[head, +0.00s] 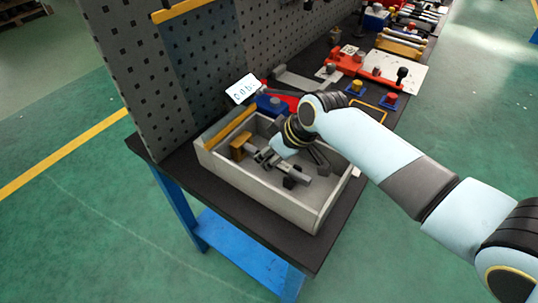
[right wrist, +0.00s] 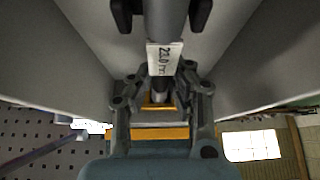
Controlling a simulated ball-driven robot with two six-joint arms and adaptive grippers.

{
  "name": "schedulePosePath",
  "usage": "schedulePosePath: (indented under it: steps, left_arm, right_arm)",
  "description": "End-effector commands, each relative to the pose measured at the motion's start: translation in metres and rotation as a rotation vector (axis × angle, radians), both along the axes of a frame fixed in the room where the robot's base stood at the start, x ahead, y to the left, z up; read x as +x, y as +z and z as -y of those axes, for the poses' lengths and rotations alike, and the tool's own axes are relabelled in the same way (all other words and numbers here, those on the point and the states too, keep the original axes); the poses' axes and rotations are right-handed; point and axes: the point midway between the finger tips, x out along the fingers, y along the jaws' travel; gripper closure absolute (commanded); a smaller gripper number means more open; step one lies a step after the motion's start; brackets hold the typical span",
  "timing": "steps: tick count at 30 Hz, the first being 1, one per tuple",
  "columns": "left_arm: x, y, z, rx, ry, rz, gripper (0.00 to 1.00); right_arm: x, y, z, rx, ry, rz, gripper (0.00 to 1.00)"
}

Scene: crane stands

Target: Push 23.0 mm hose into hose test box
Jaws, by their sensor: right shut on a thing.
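The hose test box (head: 318,212) is a grey open-top box on the dark bench in the head view. Its pale inner walls flank the wrist view. The grey hose (head: 299,176) lies low inside it. In the right wrist view the hose (right wrist: 165,20) bears a white label (right wrist: 165,57) reading about 23.0 mm, between two black holders (right wrist: 199,14). A brass-coloured fitting (head: 241,147) stands at the box's left end. My right gripper (head: 266,157) reaches down into the box and is shut on the hose. Its fingers hide part of the hose, and contact with the fitting is unclear.
A white display (head: 243,88) and a blue block (head: 270,104) stand behind the box. A perforated panel (head: 220,60) rises at the back left. Red and yellow fixtures (head: 365,66) fill the bench farther back. The box walls closely surround my gripper.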

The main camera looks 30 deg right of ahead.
Motion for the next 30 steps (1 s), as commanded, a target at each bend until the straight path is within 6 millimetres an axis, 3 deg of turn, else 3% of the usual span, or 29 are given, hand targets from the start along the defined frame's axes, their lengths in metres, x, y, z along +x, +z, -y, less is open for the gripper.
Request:
schedulePosePath:
  steps: [10, 11, 17, 25, 30]
  left_arm:
    - [0.0, 0.002, 0.0, 0.0, 0.0, 0.0, 0.6]
    - [0.0, 0.002, 0.0, 0.0, 0.0, 0.0, 0.6]
    - [0.0, 0.002, 0.0, 0.0, 0.0, 0.0, 0.6]
    - [-0.002, 0.002, -0.001, 0.001, 0.0, -0.001, 0.6]
    - [-0.001, 0.002, -0.001, 0.001, 0.0, -0.001, 0.6]
  right_arm:
    - [0.003, 0.001, -0.001, 0.0, 0.0, 0.001, 1.0]
    - [0.003, 0.001, -0.001, 0.0, 0.0, 0.001, 0.82]
    - [0.003, 0.0, -0.001, 0.0, 0.0, 0.001, 0.58]
    - [0.002, 0.001, -0.001, 0.0, 0.0, -0.001, 0.58]
    - [-0.006, 0.015, 0.003, -0.001, 0.0, 0.001, 0.58]
